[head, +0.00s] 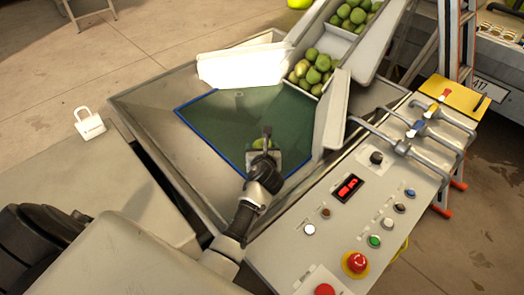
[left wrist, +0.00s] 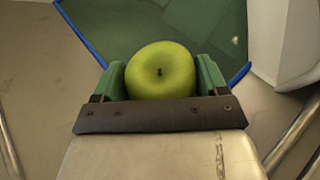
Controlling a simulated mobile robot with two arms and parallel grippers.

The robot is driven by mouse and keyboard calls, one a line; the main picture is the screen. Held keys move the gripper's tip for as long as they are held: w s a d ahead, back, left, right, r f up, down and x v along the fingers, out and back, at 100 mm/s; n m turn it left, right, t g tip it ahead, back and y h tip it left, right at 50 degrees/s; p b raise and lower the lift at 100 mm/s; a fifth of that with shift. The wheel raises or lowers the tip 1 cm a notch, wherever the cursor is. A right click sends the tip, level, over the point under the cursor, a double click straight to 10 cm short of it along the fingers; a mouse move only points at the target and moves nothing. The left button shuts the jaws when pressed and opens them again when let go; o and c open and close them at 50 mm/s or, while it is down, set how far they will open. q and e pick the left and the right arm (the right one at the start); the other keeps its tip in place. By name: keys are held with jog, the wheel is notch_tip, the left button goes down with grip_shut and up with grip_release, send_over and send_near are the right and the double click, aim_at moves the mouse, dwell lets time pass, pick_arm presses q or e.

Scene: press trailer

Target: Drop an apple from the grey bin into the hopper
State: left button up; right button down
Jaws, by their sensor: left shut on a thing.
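My left gripper (head: 263,148) is shut on a green apple (left wrist: 160,72), with the fruit between its two green fingers in the left wrist view. In the head view the held apple (head: 262,143) is partly hidden by the gripper. It is over the lower part of the blue-edged green mat (head: 235,112) in the wide metal hopper (head: 150,106). I cannot tell how high the apple is above the mat. My right gripper is not in view. No grey bin can be made out for certain.
A chute (head: 340,48) with several green apples (head: 313,68) leads down to the hopper between white side plates (head: 242,68). A control panel (head: 335,222) with buttons and levers stands at the right. A ladder (head: 453,45) is behind it. A white padlock-shaped item (head: 89,122) lies at left.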

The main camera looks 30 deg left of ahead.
pick_arm(q)
jog(key=shift+f, duration=0.2)
jog(key=o, duration=1)
jog(key=p+v, duration=0.1)
jog(key=v, duration=0.9)
jog(key=shift+s+d+r, duration=0.15)
jog(key=shift+s+d, duration=0.05)
jog(key=shift+s, duration=0.15)
